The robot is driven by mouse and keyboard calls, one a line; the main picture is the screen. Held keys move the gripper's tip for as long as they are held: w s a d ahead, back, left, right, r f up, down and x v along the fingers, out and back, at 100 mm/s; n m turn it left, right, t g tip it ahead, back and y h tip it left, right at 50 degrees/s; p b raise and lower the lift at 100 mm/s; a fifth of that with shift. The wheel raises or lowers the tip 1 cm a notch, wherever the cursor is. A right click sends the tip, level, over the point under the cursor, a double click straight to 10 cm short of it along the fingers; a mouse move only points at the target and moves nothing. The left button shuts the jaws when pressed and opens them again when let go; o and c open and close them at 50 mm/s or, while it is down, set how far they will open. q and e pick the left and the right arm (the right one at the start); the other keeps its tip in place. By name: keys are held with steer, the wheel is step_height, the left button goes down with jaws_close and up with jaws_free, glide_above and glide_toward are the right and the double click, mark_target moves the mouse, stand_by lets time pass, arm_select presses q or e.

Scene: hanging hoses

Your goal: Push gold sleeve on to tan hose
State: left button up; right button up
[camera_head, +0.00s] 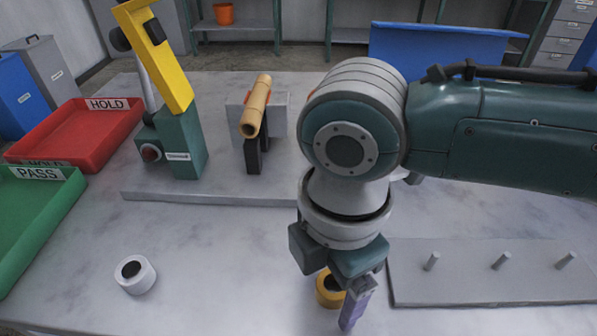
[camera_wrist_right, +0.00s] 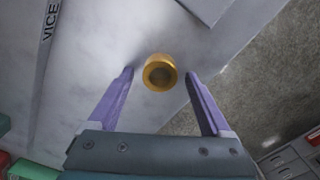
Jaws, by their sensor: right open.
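The gold sleeve (camera_head: 328,290) stands on the table at the front, partly hidden behind my right gripper (camera_head: 345,300). In the right wrist view the gold sleeve (camera_wrist_right: 160,72) shows its round opening, just beyond and between the fingertips. My right gripper (camera_wrist_right: 160,78) is open, with its two purple fingers apart and nothing held. My left gripper is not in view.
A white sleeve (camera_head: 135,274) stands at front left. A grey peg board (camera_head: 490,272) with three pegs lies at right. A green press-like device with a yellow lever (camera_head: 160,60) stands left of the hose. A red HOLD tray (camera_head: 75,135) and green PASS tray (camera_head: 30,215) line the left.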

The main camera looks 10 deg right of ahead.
jaws_close()
stand_by(0.5)
